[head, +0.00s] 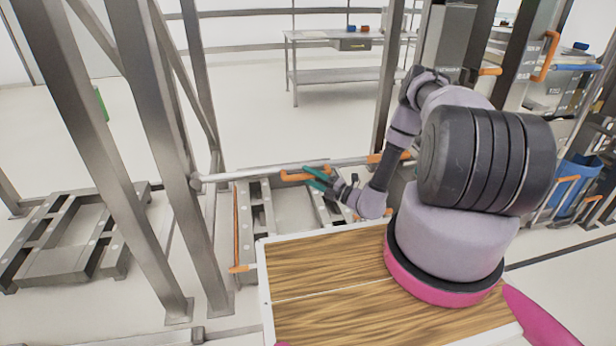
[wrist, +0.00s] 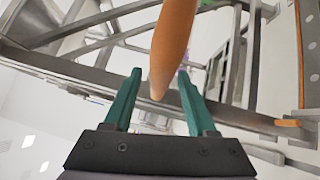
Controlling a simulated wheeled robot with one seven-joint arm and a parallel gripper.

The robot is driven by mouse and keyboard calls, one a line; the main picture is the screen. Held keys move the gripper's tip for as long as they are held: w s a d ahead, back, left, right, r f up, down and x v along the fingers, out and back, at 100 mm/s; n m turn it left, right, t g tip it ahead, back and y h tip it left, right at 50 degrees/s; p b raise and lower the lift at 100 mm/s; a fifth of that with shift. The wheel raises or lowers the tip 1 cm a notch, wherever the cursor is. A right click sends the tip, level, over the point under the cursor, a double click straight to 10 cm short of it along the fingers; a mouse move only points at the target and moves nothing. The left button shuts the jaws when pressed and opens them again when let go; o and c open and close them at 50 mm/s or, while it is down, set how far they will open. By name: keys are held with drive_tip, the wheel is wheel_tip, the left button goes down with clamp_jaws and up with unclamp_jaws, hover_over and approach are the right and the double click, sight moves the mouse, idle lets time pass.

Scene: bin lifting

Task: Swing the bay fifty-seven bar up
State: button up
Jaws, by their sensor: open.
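A pale horizontal bar (head: 238,176) spans the bay between the posts, low down. It has an orange handle (head: 292,177) near its middle. No bay number is legible, so I cannot tell from a label that it is bay fifty-seven. My gripper (head: 314,177), with green fingers, is at the right end of this handle. In the wrist view my gripper (wrist: 163,88) is open. An orange handle (wrist: 174,45) reaches down between its fingertips, with a gap on both sides. I cannot tell whether it touches a finger.
Steel posts (head: 160,130) stand to the left of the bar. A grey pallet-like frame (head: 70,240) lies on the floor at left. A metal table (head: 335,75) stands at the back. A blue bin (head: 578,180) is at right. Open floor lies behind the bar.

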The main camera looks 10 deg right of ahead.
drive_tip(key=shift+w+a, duration=0.3)
drive_tip(key=shift+a, duration=0.05)
clamp_jaws()
idle(1.2)
